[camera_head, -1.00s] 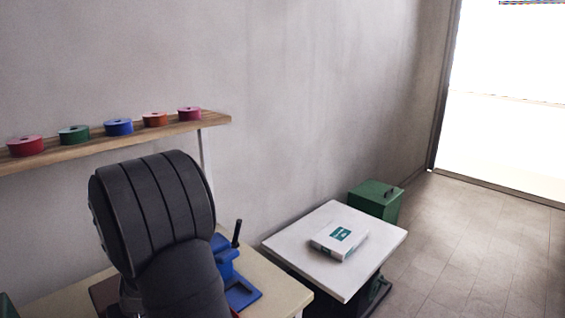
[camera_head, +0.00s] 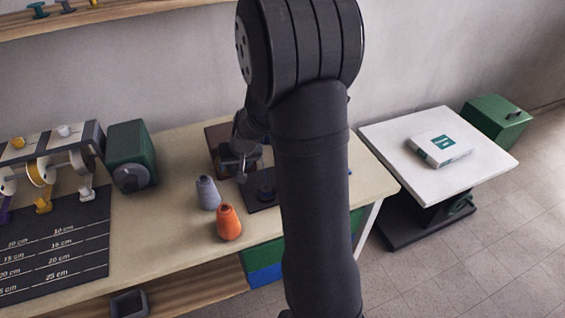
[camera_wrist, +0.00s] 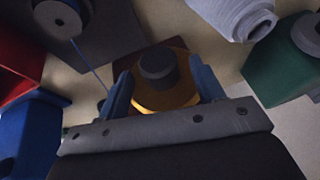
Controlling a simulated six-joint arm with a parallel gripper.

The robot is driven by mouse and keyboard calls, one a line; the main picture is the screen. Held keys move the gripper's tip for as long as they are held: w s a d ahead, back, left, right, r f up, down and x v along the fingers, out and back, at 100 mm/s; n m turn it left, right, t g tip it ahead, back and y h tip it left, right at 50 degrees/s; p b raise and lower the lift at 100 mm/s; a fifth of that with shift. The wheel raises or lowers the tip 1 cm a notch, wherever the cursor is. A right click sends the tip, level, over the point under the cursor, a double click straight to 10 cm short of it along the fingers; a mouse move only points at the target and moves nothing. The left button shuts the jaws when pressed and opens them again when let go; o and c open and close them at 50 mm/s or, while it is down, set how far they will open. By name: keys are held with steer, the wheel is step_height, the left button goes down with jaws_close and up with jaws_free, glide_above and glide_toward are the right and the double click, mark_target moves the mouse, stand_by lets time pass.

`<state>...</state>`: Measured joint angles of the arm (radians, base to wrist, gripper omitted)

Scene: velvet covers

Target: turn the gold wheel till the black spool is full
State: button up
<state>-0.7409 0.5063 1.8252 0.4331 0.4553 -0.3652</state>
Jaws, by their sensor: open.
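The gold wheel (camera_wrist: 182,97) shows in the wrist view below a dark round knob (camera_wrist: 158,68). My gripper (camera_wrist: 160,70) is open, with one blue finger on each side of the wheel and knob. I cannot tell whether either finger touches them. The black spool (camera_wrist: 62,20) is at the upper left of the wrist view, with a thin blue thread running from it towards the wheel. How full it is cannot be made out. In the head view, my gripper (camera_head: 240,158) is over the back of the bench, and my arm hides the wheel.
A grey cone (camera_head: 208,193) and an orange cone (camera_head: 229,222) stand near the gripper. A green box with a dial (camera_head: 130,158) is to the left, beside a black measuring mat (camera_head: 50,240). A white side table (camera_head: 385,135) stands right.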

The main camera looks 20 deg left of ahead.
stand_by(0.3)
steer(key=d+v, duration=0.1)
steer(key=v, duration=1.5)
steer(key=x, duration=1.7)
steer(key=shift+s+a, duration=0.2)
steer(key=shift+a, duration=0.15)
steer(key=shift+c, duration=0.3)
steer(key=c, duration=0.9)
steer(key=shift+w+d+g+y, duration=0.1)
steer(key=shift+g+y, duration=0.3)
